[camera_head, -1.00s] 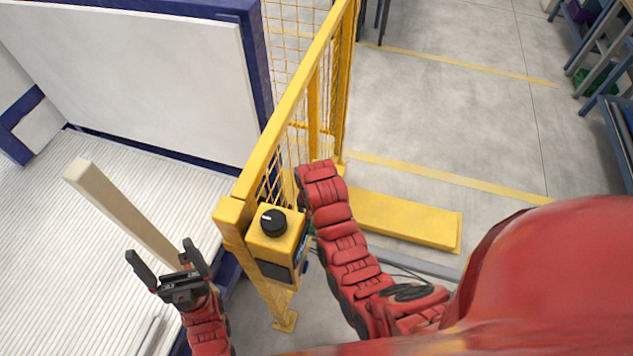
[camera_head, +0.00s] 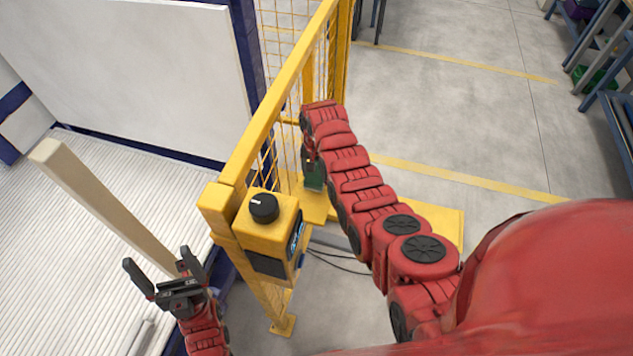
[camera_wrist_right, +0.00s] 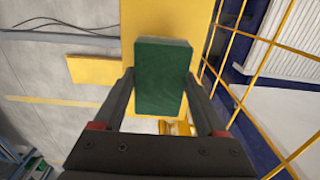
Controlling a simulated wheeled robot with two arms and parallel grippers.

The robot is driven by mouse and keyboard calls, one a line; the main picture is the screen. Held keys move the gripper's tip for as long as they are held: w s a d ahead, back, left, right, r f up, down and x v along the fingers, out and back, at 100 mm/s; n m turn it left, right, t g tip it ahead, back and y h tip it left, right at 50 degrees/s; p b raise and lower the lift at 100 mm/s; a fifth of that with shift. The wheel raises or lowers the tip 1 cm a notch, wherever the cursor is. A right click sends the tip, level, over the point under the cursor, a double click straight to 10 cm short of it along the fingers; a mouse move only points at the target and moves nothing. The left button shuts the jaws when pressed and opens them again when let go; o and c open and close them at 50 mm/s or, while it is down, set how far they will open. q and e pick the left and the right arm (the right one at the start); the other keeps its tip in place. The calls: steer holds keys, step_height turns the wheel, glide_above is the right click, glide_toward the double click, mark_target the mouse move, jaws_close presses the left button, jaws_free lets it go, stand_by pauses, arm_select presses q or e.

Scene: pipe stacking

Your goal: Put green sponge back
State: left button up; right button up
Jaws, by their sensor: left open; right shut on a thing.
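The green sponge (camera_wrist_right: 161,78) is a dark green block between the two fingers of my right gripper (camera_wrist_right: 161,95) in the right wrist view. My right gripper is shut on it. In the head view only a small part of the sponge (camera_head: 314,178) shows below my right wrist, beside the yellow mesh fence; the right fingers there are mostly hidden by my arm. My left gripper (camera_head: 165,280) is open and empty above the white ribbed surface, close to a beige post.
The yellow fence (camera_head: 275,95) stands left of my right arm. A yellow box with a black knob (camera_head: 264,209) is mounted at its near end. The beige post (camera_head: 105,205) stands near my left gripper. The grey floor (camera_head: 460,100) on the right is open.

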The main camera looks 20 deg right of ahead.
mark_target(316, 179)
step_height(316, 179, down, 4)
steer(key=shift+s+r+b, duration=0.1)
steer(key=shift+r+b, duration=0.15)
steer(key=shift+b, duration=0.45)
steer(key=o, duration=1.1)
steer(key=shift+o, duration=0.2)
steer(key=shift+r, duration=0.2)
